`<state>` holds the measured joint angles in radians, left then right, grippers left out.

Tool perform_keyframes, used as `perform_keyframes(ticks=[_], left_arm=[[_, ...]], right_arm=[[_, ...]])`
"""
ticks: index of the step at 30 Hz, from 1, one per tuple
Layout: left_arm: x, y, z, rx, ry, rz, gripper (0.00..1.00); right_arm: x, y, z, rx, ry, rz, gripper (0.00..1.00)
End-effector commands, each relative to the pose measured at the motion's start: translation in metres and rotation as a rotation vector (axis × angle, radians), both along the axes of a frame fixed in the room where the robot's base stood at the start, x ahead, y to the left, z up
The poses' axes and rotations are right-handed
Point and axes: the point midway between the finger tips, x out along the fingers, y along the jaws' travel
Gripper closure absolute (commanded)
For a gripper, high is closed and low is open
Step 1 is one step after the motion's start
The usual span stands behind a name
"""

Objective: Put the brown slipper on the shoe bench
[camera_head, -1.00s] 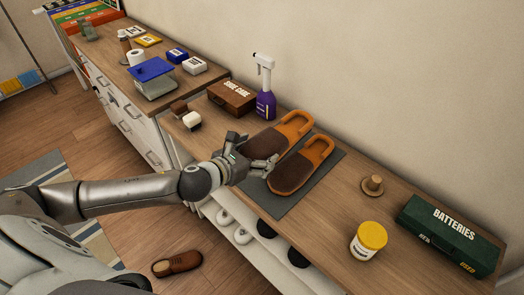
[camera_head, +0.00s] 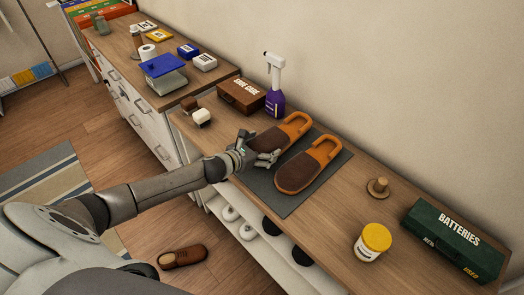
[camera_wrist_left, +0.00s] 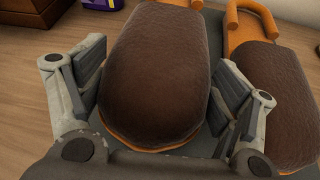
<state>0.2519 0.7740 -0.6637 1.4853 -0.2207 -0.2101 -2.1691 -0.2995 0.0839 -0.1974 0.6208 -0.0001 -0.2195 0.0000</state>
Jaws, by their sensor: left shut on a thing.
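Two brown slippers with tan soles and heel loops lie side by side on a grey mat (camera_head: 260,185) on the wooden top of the shoe bench (camera_head: 340,215). My left gripper (camera_head: 256,153) is shut on the toe of the left slipper (camera_head: 295,124), with one finger on each side; this slipper fills the middle of the left wrist view (camera_wrist_left: 155,75). It appears to rest on the mat. The other slipper (camera_head: 300,175) lies just to its right, beside my finger, and also shows in the left wrist view (camera_wrist_left: 275,105). My right gripper is out of view.
A brown shoe (camera_head: 183,257) lies on the floor. On the bench stand a shoe care box (camera_head: 241,95), a purple spray bottle (camera_head: 275,95), a yellow-lidded jar (camera_head: 372,243), a wooden knob (camera_head: 378,187) and a green batteries box (camera_head: 452,243). White shoes sit on the shelf below.

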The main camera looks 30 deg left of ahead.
Motion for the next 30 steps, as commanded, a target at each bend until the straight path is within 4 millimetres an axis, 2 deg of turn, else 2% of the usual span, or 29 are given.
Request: perform_keyframes(ticks=[5,12,13,16,30], left_arm=[[-0.001,-0.001,-0.017,-0.003,0.002,0.0,0.43],[-0.001,-0.001,-0.019,0.0,0.001,-0.002,0.43],[-0.001,-0.001,-0.02,0.001,0.002,-0.002,0.13],[-0.001,-0.001,-0.02,0.001,0.002,-0.001,0.0],[-0.005,0.001,-0.019,0.001,0.004,-0.001,0.0]], right_arm=[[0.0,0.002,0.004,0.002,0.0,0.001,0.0],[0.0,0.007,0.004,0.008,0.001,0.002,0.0],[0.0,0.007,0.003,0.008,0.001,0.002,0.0],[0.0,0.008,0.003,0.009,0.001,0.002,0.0],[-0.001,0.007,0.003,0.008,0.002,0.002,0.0]])
